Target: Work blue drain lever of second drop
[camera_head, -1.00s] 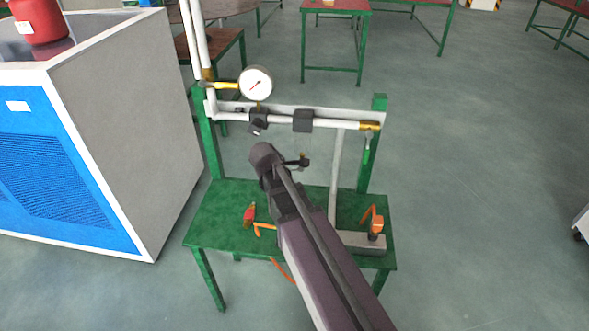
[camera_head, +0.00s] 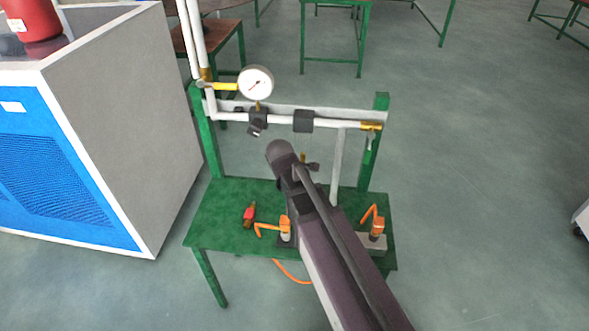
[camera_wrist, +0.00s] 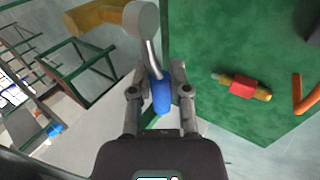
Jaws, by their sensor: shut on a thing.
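The blue drain lever (camera_wrist: 161,95) is in the middle of the wrist view. Its metal stem runs up to a grey round pipe end (camera_wrist: 141,18). My gripper (camera_wrist: 157,90) has one finger on each side of the blue handle and is shut on it. In the head view my dark arm reaches in from the lower right over the green stand. The blue lever and my fingertips cannot be made out there.
The green stand (camera_head: 230,200) carries white pipes (camera_head: 225,120), a round gauge (camera_head: 255,83) and orange-handled valves (camera_head: 375,222). A red-and-brass fitting (camera_head: 249,214) lies on its top. A blue-and-grey cabinet (camera_head: 120,120) stands left. Open floor lies right.

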